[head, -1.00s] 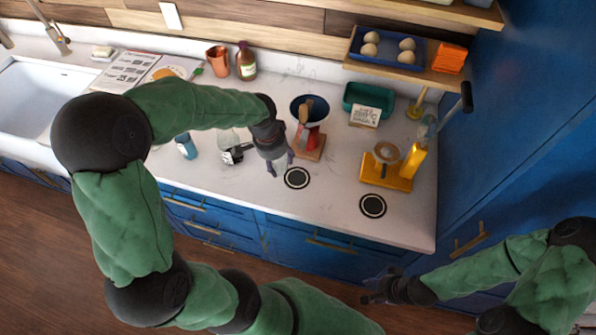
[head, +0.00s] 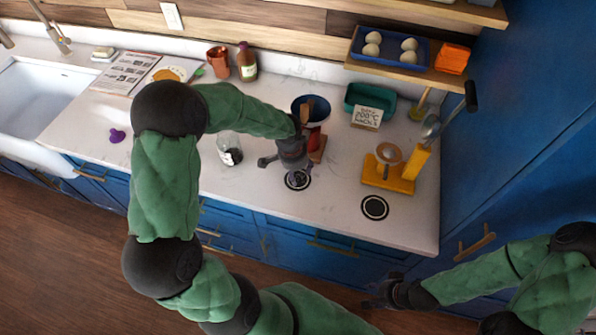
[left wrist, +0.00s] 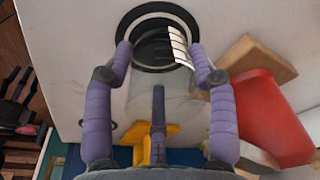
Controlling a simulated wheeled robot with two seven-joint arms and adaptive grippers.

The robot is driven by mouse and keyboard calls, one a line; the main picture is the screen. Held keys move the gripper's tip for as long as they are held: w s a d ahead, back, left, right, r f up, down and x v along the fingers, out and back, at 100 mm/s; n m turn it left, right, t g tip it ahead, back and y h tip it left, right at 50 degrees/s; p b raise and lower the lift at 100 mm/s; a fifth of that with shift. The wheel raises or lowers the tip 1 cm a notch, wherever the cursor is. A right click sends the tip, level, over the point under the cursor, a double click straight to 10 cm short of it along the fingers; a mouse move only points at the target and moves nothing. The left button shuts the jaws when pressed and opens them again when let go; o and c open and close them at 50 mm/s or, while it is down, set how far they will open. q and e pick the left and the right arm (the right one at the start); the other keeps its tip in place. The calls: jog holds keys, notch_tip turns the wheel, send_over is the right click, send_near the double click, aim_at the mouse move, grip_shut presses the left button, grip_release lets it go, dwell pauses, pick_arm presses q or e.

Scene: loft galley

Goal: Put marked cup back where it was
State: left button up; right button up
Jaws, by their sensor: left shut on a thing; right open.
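My left gripper (head: 297,178) is over the near black-and-white ring (head: 290,187) on the counter. The ring (left wrist: 130,28) lies beyond and through the cup. I cannot tell whether the cup touches the counter. In the head view the gripper mostly hides the cup. A second ring (head: 375,208) to the right is empty. Another clear glass (head: 231,150) with dark contents stands to the left. My right gripper (head: 385,290) is open and empty, off the counter's front.
A yellow stand (head: 388,180) is to the right, a teal tray (head: 370,97) and small sign (head: 366,118) behind. A purple item (head: 117,135) lies at left.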

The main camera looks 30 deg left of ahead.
pick_arm(q)
jog(key=shift+f, duration=0.15)
jog(key=o, duration=1.2)
jog(key=shift+r, duration=0.35)
jog(key=r, duration=0.4)
jog(key=s+r+p, duration=0.1)
jog(key=r, duration=0.2)
jog(key=r+p, duration=0.1)
jog(key=r, duration=0.3)
jog(key=shift+s+a+r, duration=0.3)
jog(key=shift+s+a, duration=0.05)
jog(key=shift+s, duration=0.05)
